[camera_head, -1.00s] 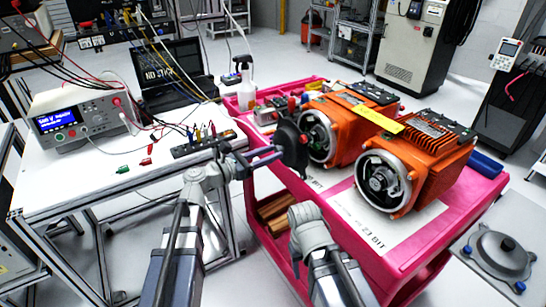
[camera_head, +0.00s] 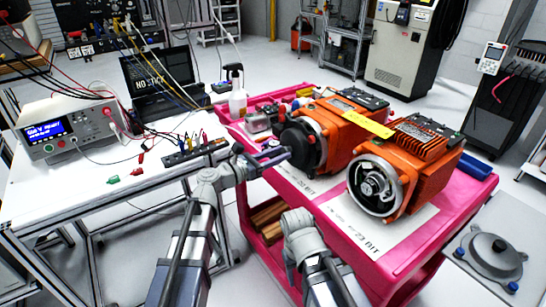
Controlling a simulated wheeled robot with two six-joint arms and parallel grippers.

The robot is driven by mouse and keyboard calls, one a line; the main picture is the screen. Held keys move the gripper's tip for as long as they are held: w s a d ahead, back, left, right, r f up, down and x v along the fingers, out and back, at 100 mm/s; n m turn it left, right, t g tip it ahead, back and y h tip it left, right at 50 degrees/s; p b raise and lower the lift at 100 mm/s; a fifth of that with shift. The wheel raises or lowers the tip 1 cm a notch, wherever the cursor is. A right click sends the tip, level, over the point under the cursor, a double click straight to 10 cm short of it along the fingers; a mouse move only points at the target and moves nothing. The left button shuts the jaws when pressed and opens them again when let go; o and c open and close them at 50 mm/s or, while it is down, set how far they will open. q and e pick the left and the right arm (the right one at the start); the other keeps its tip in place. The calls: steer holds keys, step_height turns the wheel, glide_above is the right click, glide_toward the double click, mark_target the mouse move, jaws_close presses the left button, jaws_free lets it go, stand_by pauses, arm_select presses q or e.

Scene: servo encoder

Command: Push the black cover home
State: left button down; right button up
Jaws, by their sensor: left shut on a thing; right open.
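The black cover (camera_head: 299,143) is a round dark disc at the front of the left orange motor (camera_head: 338,138). It hides most of that motor's round opening; a strip of the pale ring shows at its upper right. I cannot tell whether it is fully seated. My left gripper (camera_head: 277,155) is shut on the cover, reaching it from the left. The right orange motor (camera_head: 424,150) has its silver ring and inner hub uncovered. My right arm shows at the bottom middle, but its gripper's fingers are not visible.
Both motors stand on a pink cart (camera_head: 428,262) with white labelled sheets. A yellow strip (camera_head: 368,123) spans the motors. A spray bottle (camera_head: 237,92) stands behind left. The white bench (camera_head: 85,188) holds a power supply (camera_head: 68,128). A grey round part (camera_head: 490,252) lies at lower right.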

arm_select(q)
steer(key=shift+w+d+r, duration=0.1)
steer(key=shift+w+d, duration=0.1)
steer(key=shift+d, duration=0.15)
steer(key=shift+w+d, duration=0.35)
steer(key=shift+d, duration=0.1)
stand_by(0.9)
steer(key=shift+c, duration=2.1)
jaws_free()
steer(key=shift+c, duration=0.5)
steer(key=shift+s+a, duration=0.1)
steer(key=shift+a, duration=0.05)
steer(key=shift+v, duration=1.05)
